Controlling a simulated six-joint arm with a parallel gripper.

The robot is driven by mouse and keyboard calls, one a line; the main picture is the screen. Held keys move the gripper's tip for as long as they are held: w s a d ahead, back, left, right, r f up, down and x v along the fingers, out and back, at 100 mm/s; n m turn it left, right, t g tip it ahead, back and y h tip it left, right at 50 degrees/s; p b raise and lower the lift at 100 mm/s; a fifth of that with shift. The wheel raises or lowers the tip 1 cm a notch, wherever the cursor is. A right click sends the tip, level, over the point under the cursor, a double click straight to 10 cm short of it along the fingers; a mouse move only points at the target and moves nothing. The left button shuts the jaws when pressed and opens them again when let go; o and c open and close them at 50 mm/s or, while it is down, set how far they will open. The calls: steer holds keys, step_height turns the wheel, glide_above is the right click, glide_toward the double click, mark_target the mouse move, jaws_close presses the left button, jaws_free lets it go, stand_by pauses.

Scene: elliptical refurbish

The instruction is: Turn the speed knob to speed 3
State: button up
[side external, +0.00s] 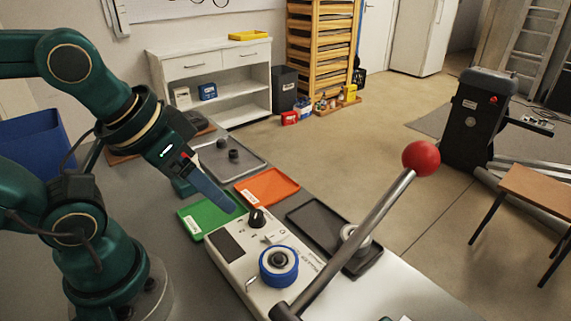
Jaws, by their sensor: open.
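The speed knob is most likely the black knob (257,217) on the far end of the white machine panel (225,262). Its scale and pointer are too small to read. My gripper (230,206) points down and to the right, just left of the black knob and above the edge of the green tray. It looks apart from the knob. One blue-grey finger shows clearly and the other is hidden behind it. The gripper is open, and I see nothing held in it.
A blue ring dial (279,281) sits on the panel. A long lever (345,245) with a red ball (421,158) rises at the right. Around the panel lie a green tray (193,224), an orange tray (267,186), a grey tray (208,166) and a dark tray (313,225).

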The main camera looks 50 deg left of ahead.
steer(key=n, duration=0.1)
steer(key=n+g, duration=0.5)
steer(key=n, duration=0.6)
glide_above(256, 213)
step_height(256, 213, down, 5)
steer(key=shift+w+d+r, duration=0.1)
steer(key=shift+r, duration=0.1)
steer(key=shift+f+n+g, duration=0.3)
steer(key=shift+f, duration=2.6)
jaws_close()
